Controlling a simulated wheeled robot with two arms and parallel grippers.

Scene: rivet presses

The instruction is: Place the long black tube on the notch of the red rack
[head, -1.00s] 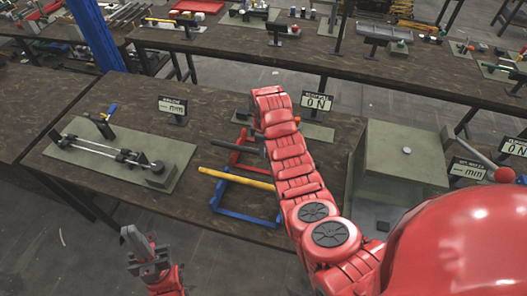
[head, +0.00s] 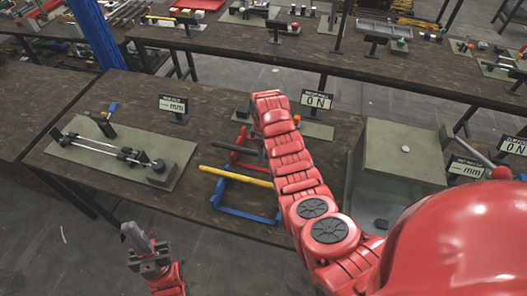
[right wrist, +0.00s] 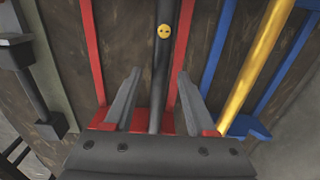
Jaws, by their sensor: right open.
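The long black tube (right wrist: 166,65) runs lengthwise between the two rails of the red rack (right wrist: 93,52) in the right wrist view. My right gripper (right wrist: 154,100) is open, with one finger on each side of the tube and a gap to both. I cannot tell whether the tube rests in a notch. In the head view my right arm covers part of the red rack (head: 236,157) and hides the right gripper. The dark tube (head: 247,150) shows just left of that arm. My left gripper (head: 147,250) hangs in front of the table, away from the racks; its jaw opening is unclear.
A yellow tube (head: 236,177) lies on a blue rack (head: 247,212), close to the red rack. A press fixture on a green plate (head: 122,158) stands to the left, and a large green box (head: 398,160) to the right. A small display (head: 173,105) stands behind.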

